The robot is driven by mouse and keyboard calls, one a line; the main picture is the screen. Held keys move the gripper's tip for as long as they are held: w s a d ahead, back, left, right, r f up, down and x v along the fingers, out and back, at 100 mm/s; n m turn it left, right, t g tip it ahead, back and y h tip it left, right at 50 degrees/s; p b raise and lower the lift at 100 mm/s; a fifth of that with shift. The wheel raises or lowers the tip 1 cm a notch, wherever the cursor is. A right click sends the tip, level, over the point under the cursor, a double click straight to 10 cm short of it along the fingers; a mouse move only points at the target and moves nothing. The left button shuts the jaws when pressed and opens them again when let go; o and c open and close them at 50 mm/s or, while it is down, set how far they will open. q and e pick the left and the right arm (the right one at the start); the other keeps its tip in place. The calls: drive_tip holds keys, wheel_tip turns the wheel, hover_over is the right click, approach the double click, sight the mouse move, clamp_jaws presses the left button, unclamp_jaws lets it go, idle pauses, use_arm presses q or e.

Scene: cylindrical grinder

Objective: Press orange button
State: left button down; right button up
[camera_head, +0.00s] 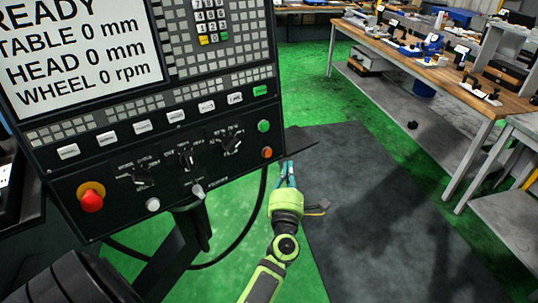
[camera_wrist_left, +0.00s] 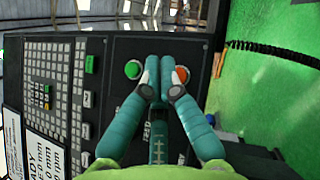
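The orange button (camera_head: 267,153) is at the lower right corner of the black control panel (camera_head: 225,165), just below a green button (camera_head: 264,126). My left gripper (camera_head: 288,168) is right of and below the orange button in the head view, apart from it, with nothing in its fingers. In the left wrist view its fingertips (camera_wrist_left: 158,70) are together, pointing at the panel. There, the orange button (camera_wrist_left: 181,75) shows just right of the tips, partly covered by a finger, and the green button (camera_wrist_left: 133,69) just left. My right gripper is not in view.
A red knob (camera_head: 91,199) on a yellow ring is at the panel's lower left. Dark rotary knobs and white buttons lie between. A cable hangs under the panel. A wooden workbench (camera_head: 435,68) with tools stands at the back right. Green floor and a dark mat lie open between.

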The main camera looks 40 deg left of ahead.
sight(267, 153)
use_arm(q)
drive_tip(key=w+a+f+b, duration=0.1)
drive_tip(key=w+a, duration=0.1)
drive_tip(key=a, duration=0.3)
drive_tip(key=shift+a, duration=0.35)
drive_tip(key=shift+a+f, duration=0.1)
idle(1.1)
drive_tip(key=shift+w+a, duration=0.1)
drive_tip(key=shift+a, duration=0.2)
drive_tip(key=shift+w+a+b, duration=0.1)
drive_tip(key=shift+a+b, duration=0.25)
idle(0.9)
drive_tip(key=shift+d, duration=0.1)
drive_tip(key=shift+s+d, duration=0.3)
drive_tip(key=shift+d, duration=0.35)
drive_tip(key=shift+d+p, duration=0.1)
drive_tip(key=shift+p, duration=0.2)
